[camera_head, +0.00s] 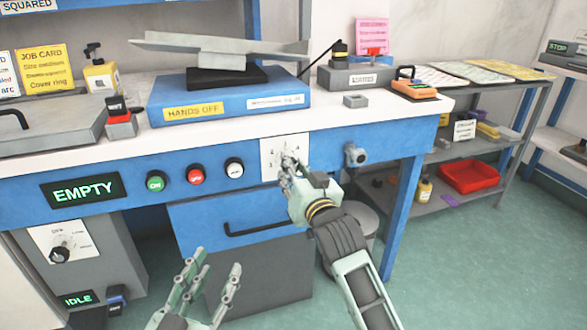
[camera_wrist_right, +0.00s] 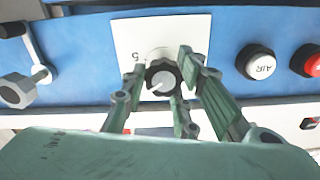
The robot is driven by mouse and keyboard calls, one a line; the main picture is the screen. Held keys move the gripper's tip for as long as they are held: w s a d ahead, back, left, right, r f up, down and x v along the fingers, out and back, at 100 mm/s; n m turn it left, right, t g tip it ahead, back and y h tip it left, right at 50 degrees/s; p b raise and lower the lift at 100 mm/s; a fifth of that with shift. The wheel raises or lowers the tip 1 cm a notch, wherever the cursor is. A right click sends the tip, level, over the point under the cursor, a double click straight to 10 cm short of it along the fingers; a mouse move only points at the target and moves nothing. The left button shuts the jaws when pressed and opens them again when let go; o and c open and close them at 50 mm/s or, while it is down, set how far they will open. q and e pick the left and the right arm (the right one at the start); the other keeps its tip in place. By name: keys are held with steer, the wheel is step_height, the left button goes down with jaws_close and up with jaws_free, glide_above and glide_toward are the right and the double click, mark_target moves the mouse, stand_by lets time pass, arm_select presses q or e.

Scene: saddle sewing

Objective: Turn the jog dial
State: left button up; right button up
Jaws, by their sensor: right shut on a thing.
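The jog dial (camera_wrist_right: 163,79) is a black knurled knob with a pale grey centre on a white plate (camera_head: 270,148) on the bench's blue front. In the head view my right gripper's fingers mostly hide it. My right gripper (camera_head: 287,166) is at the dial, its fingers closed around the knob from both sides; it also shows in the right wrist view (camera_wrist_right: 164,88). A "5" is visible on the plate beside the dial. My left gripper (camera_head: 208,272) is open and empty, low in front of the bench, fingers spread.
Green, red and white buttons (camera_head: 233,168) sit left of the plate. A grey lever-like fitting (camera_head: 355,155) sticks out on its right. Below are a blue drawer (camera_head: 205,220) and a control box with a rotary switch (camera_head: 62,253). The benchtop holds a blue "HANDS OFF" block (camera_head: 225,103).

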steer(key=shift+w+d+f, duration=0.1)
steer(key=shift+d, duration=0.2)
steer(key=o, duration=1)
steer(key=shift+d, duration=0.1)
steer(key=v, duration=1.2)
